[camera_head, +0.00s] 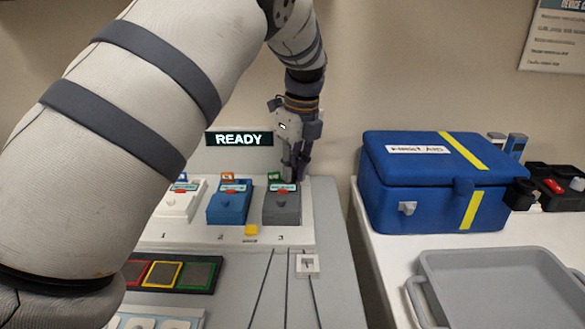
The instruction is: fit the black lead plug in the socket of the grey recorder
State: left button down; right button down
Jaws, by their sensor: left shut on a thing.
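The grey recorder (282,208) is the rightmost of three small boxes on the sloped panel, above the number 3. My left gripper (297,172) points down just behind its back right edge. It is shut on a small dark thing, probably the black lead plug, which the fingers mostly hide. I cannot tell whether the plug touches the recorder. The recorder's socket is not clearly seen. My right gripper is not in view.
A blue box (228,207) and a white box (178,203) stand left of the recorder. A READY sign (239,139) is behind. A blue first-aid case (420,206) and grey tray (455,262) sit on the right table. My left arm covers the left side.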

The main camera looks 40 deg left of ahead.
pick_arm(q)
jog(key=shift+f, duration=0.1)
jog(key=c, duration=1.9)
grip_release()
jog(key=shift+r+p, duration=0.3)
jog(key=shift+r, duration=1.8)
jog(key=o, duration=0.6)
